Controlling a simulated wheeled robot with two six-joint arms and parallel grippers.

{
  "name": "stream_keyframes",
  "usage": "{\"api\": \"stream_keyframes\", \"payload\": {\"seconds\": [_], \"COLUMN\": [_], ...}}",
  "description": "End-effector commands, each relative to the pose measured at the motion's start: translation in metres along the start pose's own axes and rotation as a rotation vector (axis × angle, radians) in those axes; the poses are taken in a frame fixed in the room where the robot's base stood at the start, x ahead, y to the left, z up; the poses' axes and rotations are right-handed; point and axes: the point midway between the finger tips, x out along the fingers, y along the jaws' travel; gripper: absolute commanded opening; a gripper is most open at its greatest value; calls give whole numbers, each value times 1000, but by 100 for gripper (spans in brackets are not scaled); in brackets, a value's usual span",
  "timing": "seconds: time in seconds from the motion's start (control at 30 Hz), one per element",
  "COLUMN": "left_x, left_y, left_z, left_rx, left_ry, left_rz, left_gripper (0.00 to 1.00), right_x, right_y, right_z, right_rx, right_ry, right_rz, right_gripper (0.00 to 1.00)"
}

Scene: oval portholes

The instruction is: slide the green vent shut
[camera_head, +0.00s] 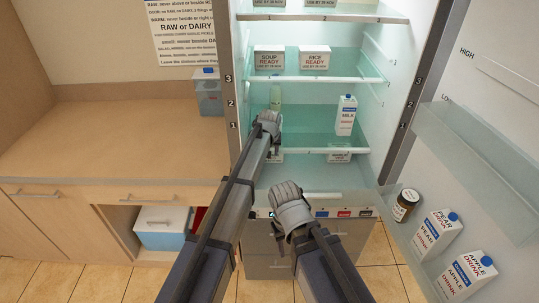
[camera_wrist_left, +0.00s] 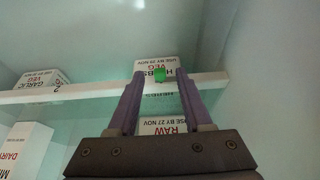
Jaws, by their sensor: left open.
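A small bright green tab (camera_wrist_left: 159,75), which looks like the green vent, shows in the left wrist view at a white shelf edge (camera_wrist_left: 80,91), in front of a HERBS VEG box (camera_wrist_left: 155,63). My left gripper (camera_wrist_left: 160,82) is open, with its two fingers on either side of the tab. I cannot tell whether they touch it. In the head view my left gripper (camera_head: 268,123) reaches into the open fridge, and the tab cannot be made out there. My right gripper (camera_head: 291,212) is in front of the fridge, lower down, and its fingers are not clear.
The fridge shelves hold a SOUP box (camera_head: 269,58), a RICE box (camera_head: 314,58) and a milk carton (camera_head: 346,115). The open door at right carries a jar (camera_head: 405,205) and drink cartons (camera_head: 436,232). The counter (camera_head: 110,140) at left is mostly clear.

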Motion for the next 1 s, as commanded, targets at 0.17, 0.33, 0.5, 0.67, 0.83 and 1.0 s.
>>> {"api": "stream_keyframes", "payload": {"seconds": [0.17,0.33,0.5,0.67,0.83,1.0], "left_x": [-1,-1,-1,-1,-1,-1], "left_y": [0,0,0,0,0,0], "left_z": [0,0,0,0,0,0], "left_rx": [0,0,0,0,0,0], "left_ry": [0,0,0,0,0,0], "left_rz": [0,0,0,0,0,0], "left_gripper": [44,25,6,0,0,0], "right_x": [-1,-1,-1,-1,-1,-1], "right_y": [0,0,0,0,0,0], "right_z": [0,0,0,0,0,0], "right_rx": [0,0,0,0,0,0], "right_ry": [0,0,0,0,0,0], "right_rz": [0,0,0,0,0,0], "right_gripper": [50,50,50,50,50,50]}}
